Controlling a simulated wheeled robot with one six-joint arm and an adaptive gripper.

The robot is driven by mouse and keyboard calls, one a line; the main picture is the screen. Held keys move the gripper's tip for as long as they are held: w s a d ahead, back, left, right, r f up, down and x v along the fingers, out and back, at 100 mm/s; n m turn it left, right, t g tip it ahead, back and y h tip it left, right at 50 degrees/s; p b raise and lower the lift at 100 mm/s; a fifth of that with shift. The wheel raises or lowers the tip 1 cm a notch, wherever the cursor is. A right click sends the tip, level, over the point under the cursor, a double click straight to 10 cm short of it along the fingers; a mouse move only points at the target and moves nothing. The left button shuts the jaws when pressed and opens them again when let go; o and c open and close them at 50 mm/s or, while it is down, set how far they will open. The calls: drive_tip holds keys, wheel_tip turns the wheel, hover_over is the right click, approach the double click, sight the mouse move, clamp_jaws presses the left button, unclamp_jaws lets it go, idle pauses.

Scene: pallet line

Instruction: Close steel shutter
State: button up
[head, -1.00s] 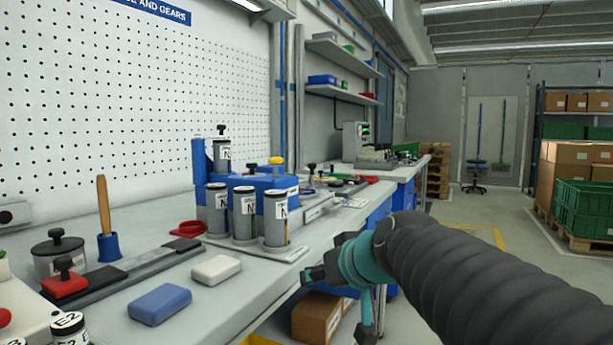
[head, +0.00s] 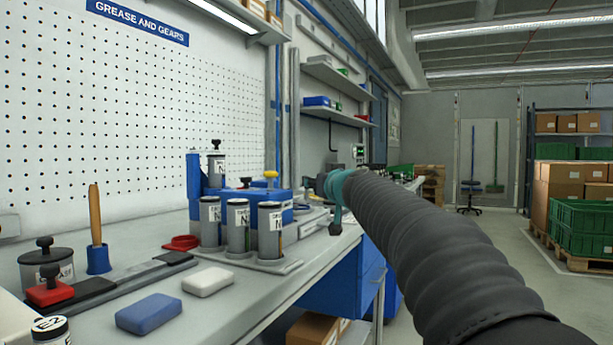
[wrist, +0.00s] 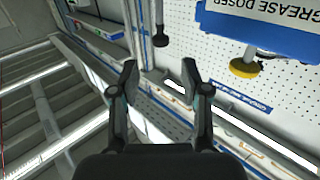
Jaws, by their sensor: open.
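My gripper (wrist: 160,82) is open in the wrist view, with nothing between its fingers. In the head view my arm reaches in from the lower right, and its teal wrist hangs above the bench's right edge, to the right of the blue grease doser (head: 268,202). The fingers are hardly visible there. The wrist view looks at the scene upside down; it shows the blue doser front (wrist: 262,25) with a yellow knob (wrist: 243,67) to the right of the fingers, apart from them. I cannot make out a steel shutter in either view.
The bench (head: 225,310) carries grey canisters (head: 238,228), a blue block (head: 149,314), a white block (head: 208,281) and a wooden-handled tool (head: 96,225). Wall shelves (head: 335,75) are behind. Green crates (head: 580,230) and cartons stand far right; the floor between is open.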

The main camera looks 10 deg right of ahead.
drive_tip(key=w+p, duration=0.1)
drive_tip(key=w, duration=0.1)
drive_tip(key=w+a+p, duration=0.1)
drive_tip(key=w, duration=0.2)
drive_tip(key=w+p, duration=0.1)
drive_tip(key=w, duration=0.2)
drive_tip(key=shift+w+a, duration=0.2)
drive_tip(key=shift+w, duration=0.05)
clamp_jaws()
